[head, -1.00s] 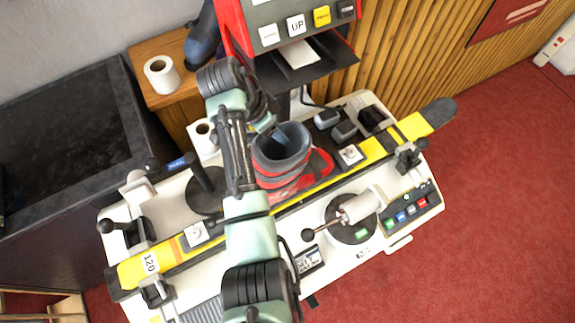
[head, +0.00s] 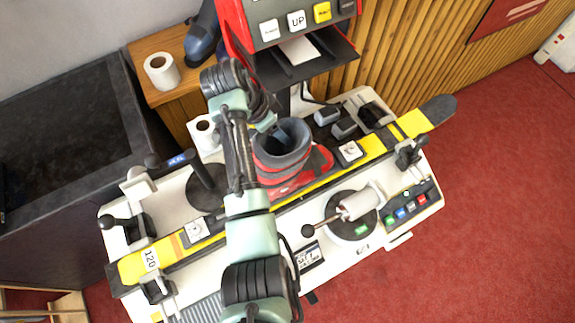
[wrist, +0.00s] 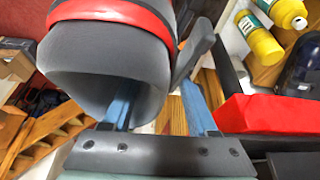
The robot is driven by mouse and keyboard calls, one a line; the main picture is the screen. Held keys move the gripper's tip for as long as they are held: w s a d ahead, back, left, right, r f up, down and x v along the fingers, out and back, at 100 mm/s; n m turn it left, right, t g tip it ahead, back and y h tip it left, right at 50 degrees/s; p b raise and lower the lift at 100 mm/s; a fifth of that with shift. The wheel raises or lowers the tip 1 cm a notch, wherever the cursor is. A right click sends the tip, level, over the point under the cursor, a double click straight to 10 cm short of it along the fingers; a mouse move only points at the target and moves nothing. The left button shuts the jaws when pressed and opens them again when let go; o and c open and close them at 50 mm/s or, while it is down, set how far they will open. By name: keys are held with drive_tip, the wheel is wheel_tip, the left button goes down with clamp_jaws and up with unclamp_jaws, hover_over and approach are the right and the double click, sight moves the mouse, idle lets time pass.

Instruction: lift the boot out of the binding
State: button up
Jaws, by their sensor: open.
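The boot (head: 284,160) is red with a dark grey cuff and stands in the binding on the yellow ski (head: 378,146), toe to the right. The binding itself is mostly hidden; a white-topped piece (head: 350,151) shows near the toe. My gripper (head: 276,130) is at the back rim of the cuff. In the wrist view, the boot's grey cuff (wrist: 110,55) fills the upper left. My gripper's blue fingers (wrist: 160,108) are apart, the left one over the cuff's opening and the right one outside it, with the cuff wall between them. Contact cannot be told.
The ski lies across a white bench with clamps (head: 158,289) at its ends. A red button panel (head: 300,20) stands close behind the boot. A round device with a black-knobbed lever (head: 350,215) is in front. Paper rolls (head: 161,71) and a dark-handled post (head: 205,185) are on the left.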

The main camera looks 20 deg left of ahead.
clamp_jaws()
drive_tip(key=shift+a, duration=0.1)
idle(1.2)
